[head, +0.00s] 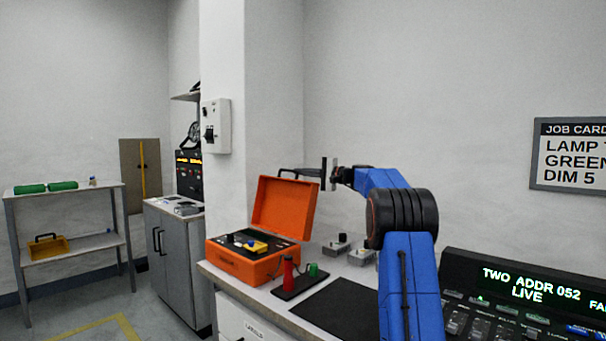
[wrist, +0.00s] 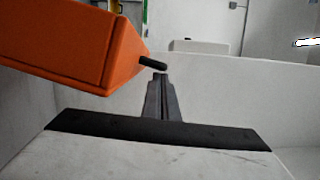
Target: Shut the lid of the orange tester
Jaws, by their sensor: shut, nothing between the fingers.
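The orange tester (head: 245,262) stands on the bench in the head view. Its lid (head: 284,208) is raised, leaning back a little past upright, and the panel inside the base shows. My gripper (head: 284,172) is level with the lid's top edge, fingers shut and empty, pointing left. In the wrist view the lid (wrist: 70,50) fills the upper left, with a short black rod jutting from its edge. The shut fingertips (wrist: 160,76) are just below and beside that rod. I cannot tell whether they touch it.
A black stand with a red handle (head: 288,272) and a green knob sits in front of the tester, beside a dark mat (head: 340,307). Small grey boxes (head: 338,246) stand behind. A lighting console (head: 520,310) is at the right. The wall rises behind my arm.

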